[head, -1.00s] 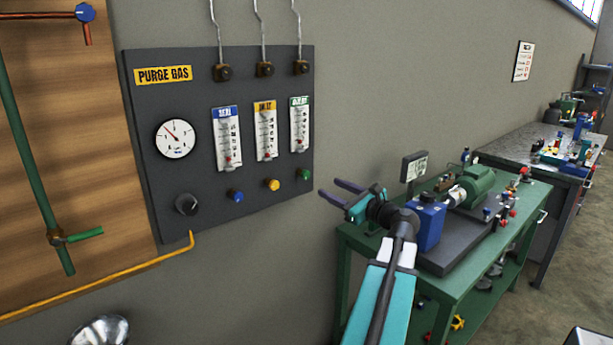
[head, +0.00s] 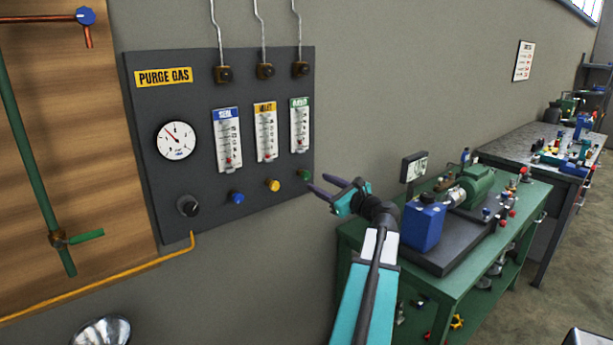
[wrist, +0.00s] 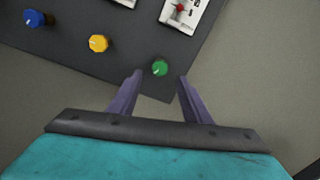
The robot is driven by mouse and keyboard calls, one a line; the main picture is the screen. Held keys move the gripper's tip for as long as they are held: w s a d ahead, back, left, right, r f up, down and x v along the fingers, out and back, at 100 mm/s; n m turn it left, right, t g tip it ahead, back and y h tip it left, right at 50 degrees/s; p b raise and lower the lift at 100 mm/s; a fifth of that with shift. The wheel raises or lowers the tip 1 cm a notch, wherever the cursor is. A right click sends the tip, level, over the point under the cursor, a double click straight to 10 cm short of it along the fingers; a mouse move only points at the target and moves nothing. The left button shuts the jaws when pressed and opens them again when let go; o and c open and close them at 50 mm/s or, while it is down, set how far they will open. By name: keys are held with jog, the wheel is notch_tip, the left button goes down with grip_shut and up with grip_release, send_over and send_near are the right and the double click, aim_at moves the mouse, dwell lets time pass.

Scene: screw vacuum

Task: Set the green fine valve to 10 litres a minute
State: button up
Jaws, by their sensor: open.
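The green fine valve knob (head: 304,174) is at the lower right of the dark purge gas panel (head: 180,100). The flowmeter with the green label (head: 299,125) stands above it, its red float low in the tube. My gripper (head: 317,187) is open, just right of the green knob in the head view. In the wrist view the green knob (wrist: 160,68) lies ahead of the gap between the two purple fingers (wrist: 155,78), which look empty. A white mark shows on the knob. I cannot tell the float's exact reading.
The yellow knob (head: 273,185) and blue knob (head: 237,198) are to the left of the green one on the panel. A round gauge (head: 176,140) and a black knob (head: 188,206) are farther left. A green bench (head: 470,270) with a pump stands at the right.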

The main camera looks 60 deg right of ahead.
aim_at(308, 177)
jog(key=p+x, duration=0.1)
jog(key=x, duration=0.7)
jog(key=c, duration=1)
jog(key=shift+d, duration=0.1)
jog(key=shift+c, duration=0.2)
